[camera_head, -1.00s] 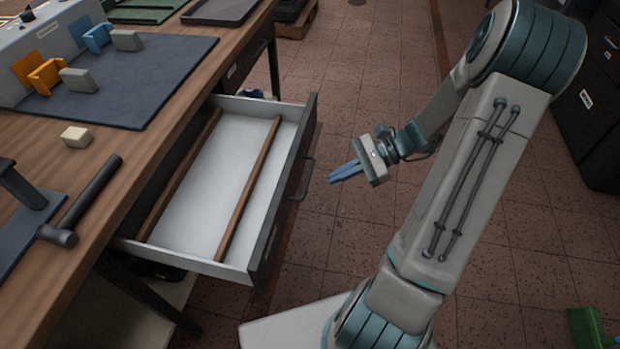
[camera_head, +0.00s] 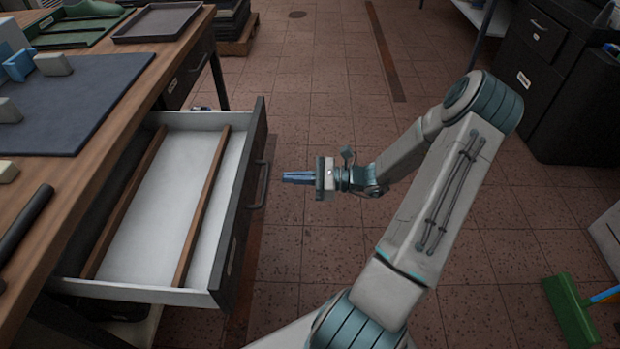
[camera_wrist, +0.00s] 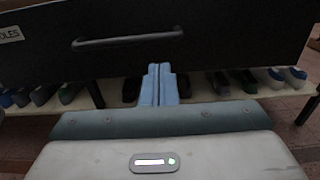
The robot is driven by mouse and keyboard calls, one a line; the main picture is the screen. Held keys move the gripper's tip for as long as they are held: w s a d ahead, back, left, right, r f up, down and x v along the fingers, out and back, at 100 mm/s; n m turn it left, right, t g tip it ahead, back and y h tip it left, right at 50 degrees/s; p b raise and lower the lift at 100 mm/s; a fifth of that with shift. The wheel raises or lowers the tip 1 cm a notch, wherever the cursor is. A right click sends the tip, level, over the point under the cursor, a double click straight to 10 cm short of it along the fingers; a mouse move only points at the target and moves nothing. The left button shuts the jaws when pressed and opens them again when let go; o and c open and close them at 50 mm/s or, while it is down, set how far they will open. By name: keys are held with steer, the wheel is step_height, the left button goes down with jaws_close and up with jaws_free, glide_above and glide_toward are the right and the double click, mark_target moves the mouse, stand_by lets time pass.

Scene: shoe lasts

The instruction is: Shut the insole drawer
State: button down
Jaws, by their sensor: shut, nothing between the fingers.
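The insole drawer (camera_head: 168,205) is pulled well out from the workbench. It is white inside with two brown wooden strips along it and looks empty. Its dark front (camera_head: 238,200) has a bar handle (camera_head: 261,185) and faces my gripper. My gripper (camera_head: 284,178) is shut and empty, just right of the handle, with a small gap. In the wrist view the blue fingers (camera_wrist: 160,84) point at the dark drawer front (camera_wrist: 220,50), their tips below the handle (camera_wrist: 122,41). A label with partly cut-off letters (camera_wrist: 10,34) shows at the left.
The wooden bench top (camera_head: 85,190) holds a dark mat (camera_head: 75,105) and trays (camera_head: 158,22). Several shoes (camera_wrist: 235,82) stand on a low shelf. Black cabinets (camera_head: 560,80) and a green broom (camera_head: 570,310) are at the right. The tiled floor between is clear.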

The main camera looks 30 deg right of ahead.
mark_target(255, 176)
steer(key=x, duration=0.6)
steer(key=shift+w+a+b, duration=0.2)
steer(key=shift+a+b, duration=0.1)
steer(key=shift+a, duration=0.05)
